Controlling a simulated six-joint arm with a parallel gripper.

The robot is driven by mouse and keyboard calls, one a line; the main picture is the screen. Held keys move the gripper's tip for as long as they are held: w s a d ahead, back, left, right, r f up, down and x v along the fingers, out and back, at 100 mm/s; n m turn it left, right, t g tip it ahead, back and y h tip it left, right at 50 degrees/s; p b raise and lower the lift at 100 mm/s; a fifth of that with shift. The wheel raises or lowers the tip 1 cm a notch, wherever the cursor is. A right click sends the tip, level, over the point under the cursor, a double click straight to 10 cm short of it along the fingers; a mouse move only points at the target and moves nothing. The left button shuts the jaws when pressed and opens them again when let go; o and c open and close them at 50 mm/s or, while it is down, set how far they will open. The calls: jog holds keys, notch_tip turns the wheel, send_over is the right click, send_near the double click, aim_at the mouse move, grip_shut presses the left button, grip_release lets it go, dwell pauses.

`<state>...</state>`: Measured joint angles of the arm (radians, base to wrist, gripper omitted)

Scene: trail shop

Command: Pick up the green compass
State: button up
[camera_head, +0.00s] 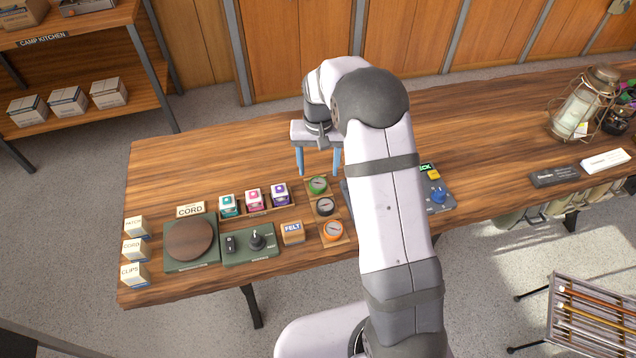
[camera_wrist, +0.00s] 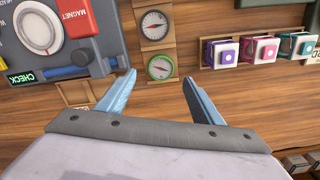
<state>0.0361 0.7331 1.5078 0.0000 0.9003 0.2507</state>
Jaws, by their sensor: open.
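The green compass (camera_head: 318,185) sits in the far slot of a small wooden tray on the table. In the wrist view the green compass (camera_wrist: 160,67) lies face up just beyond the fingertips, centred between them. My gripper (camera_head: 318,173) is open and empty, its blue fingers pointing down around the far side of the tray. In the wrist view my gripper (camera_wrist: 159,79) has its fingers spread wider than the compass. I cannot tell its exact height above the table.
A black compass (camera_head: 325,206) and an orange compass (camera_head: 333,230) share the tray. A row of boxes, including a purple one (camera_head: 280,194), stands to the left. A grey console with a blue knob (camera_head: 438,195) is on the right, partly behind my arm.

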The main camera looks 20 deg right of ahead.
aim_at(318, 182)
jog(key=shift+s+a+f+p, duration=0.1)
jog(key=shift+f+p, duration=0.45)
jog(key=shift+f, duration=0.4)
jog(key=shift+s+a+f+p, duration=0.1)
jog(key=shift+f+p, duration=0.4)
jog(key=shift+f, duration=1.25)
jog(key=c, duration=1.1)
